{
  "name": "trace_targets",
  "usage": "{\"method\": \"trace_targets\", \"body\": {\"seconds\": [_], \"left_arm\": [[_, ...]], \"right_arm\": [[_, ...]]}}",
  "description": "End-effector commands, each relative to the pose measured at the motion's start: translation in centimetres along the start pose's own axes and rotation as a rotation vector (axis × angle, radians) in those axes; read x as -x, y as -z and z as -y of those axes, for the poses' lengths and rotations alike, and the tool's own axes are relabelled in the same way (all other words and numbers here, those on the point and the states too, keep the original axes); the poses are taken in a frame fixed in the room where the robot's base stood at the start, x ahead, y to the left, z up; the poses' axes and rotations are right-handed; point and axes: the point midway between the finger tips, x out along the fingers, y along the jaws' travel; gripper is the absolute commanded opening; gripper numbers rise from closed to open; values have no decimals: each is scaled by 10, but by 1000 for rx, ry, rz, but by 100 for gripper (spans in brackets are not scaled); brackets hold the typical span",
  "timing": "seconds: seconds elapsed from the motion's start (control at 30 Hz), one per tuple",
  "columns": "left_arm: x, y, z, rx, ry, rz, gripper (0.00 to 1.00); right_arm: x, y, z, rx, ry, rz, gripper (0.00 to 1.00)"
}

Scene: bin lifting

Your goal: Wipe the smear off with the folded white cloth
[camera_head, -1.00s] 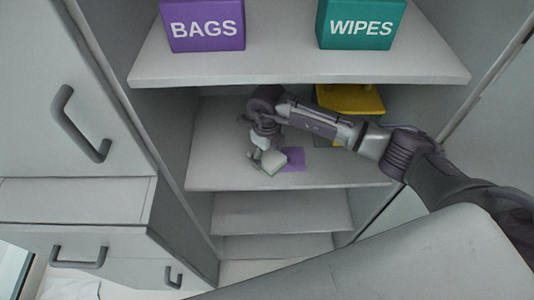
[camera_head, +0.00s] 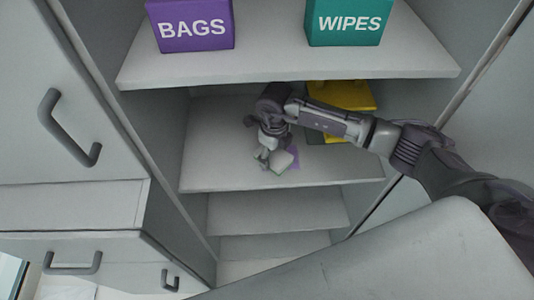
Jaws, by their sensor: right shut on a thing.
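The folded white cloth (camera_head: 283,163) is in my right gripper (camera_head: 271,158), low at the shelf surface. The gripper is shut on the cloth. A purple smear (camera_head: 294,158) lies on the middle shelf (camera_head: 215,165), just behind and to the right of the cloth. Only a small part of the smear shows; the cloth and gripper hide or cover the rest. I cannot tell how firmly the cloth presses on the shelf. My left gripper is not in view.
A yellow object (camera_head: 345,95) sits at the back right of the middle shelf, partly behind my right arm. A purple BAGS box (camera_head: 190,25) and a teal WIPES box (camera_head: 348,22) stand on the shelf above (camera_head: 280,62). The shelf's left part is clear.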

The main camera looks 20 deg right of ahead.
Motion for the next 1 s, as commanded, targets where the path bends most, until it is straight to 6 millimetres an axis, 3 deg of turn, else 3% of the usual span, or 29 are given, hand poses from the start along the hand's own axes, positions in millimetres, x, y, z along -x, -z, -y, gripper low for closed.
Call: {"method": "trace_targets", "body": {"seconds": [1.0], "left_arm": [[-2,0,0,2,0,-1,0]], "right_arm": [[-4,47,46,-5,5,-11,42]]}}
